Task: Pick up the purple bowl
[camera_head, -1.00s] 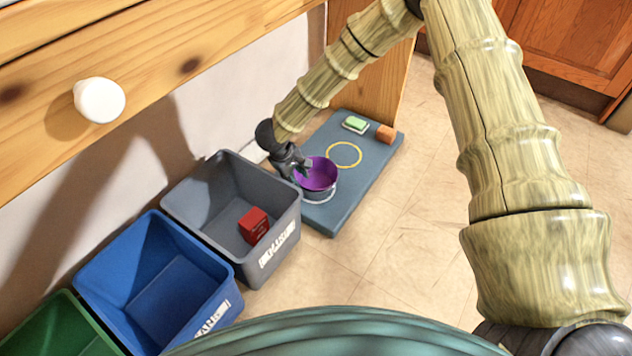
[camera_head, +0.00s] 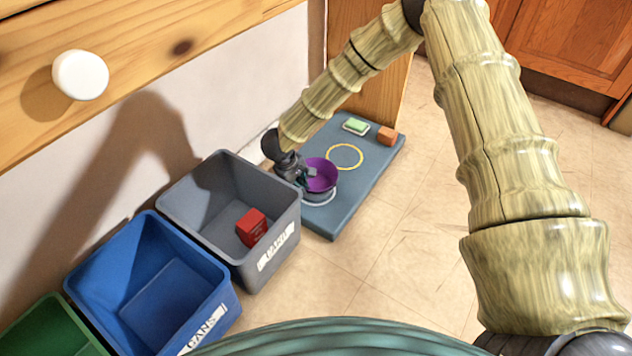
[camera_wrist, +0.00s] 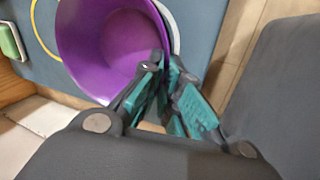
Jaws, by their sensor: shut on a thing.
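The purple bowl (camera_head: 322,176) is at the near left end of a blue-grey board, beside the grey bin. A light ring-shaped rim shows just under or behind it. My gripper (camera_head: 308,173) is at the bowl's left side. In the wrist view the purple bowl (camera_wrist: 108,45) fills the upper middle, and my gripper (camera_wrist: 163,75) is shut on its near wall, one finger inside and one outside. The bowl looks roughly upright. I cannot tell whether it is clear of what is under it.
The blue-grey board (camera_head: 365,178) carries a yellow ring (camera_head: 344,145), a green-and-white sponge-like block (camera_head: 356,125) and an orange block (camera_head: 387,135). The grey bin (camera_head: 185,205) holds a red box (camera_head: 251,227). A blue bin (camera_head: 150,290) and green bin (camera_head: 50,330) stand nearer. Open floor lies right.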

